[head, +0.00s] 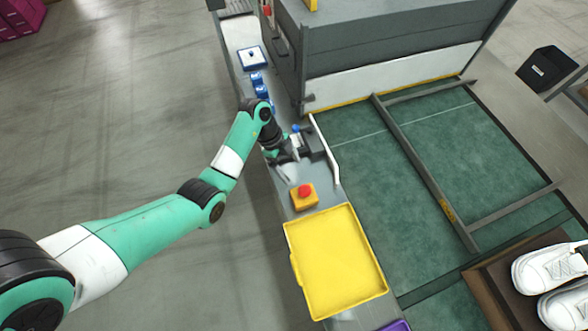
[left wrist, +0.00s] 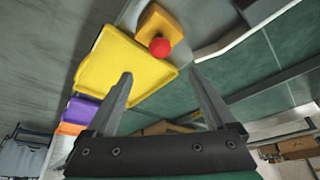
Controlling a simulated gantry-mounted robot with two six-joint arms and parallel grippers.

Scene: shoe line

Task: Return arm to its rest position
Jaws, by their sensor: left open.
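My left arm (head: 135,235), green and white with black joints, reaches in from the left in the head view. Its gripper (head: 292,170) is over the grey side ledge of the line, a little above the yellow box with the red button in the picture. In the left wrist view the two fingers of my left gripper (left wrist: 160,90) stand wide apart with nothing between them. My right gripper is in neither view.
A yellow tray (head: 335,262) and a red button on a yellow box (head: 304,196) are on the ledge. Blue-marked controls (head: 258,82) line it. A grey machine housing (head: 390,45) stands beside the green belt (head: 365,170). White shoes (head: 548,268) lie lower right.

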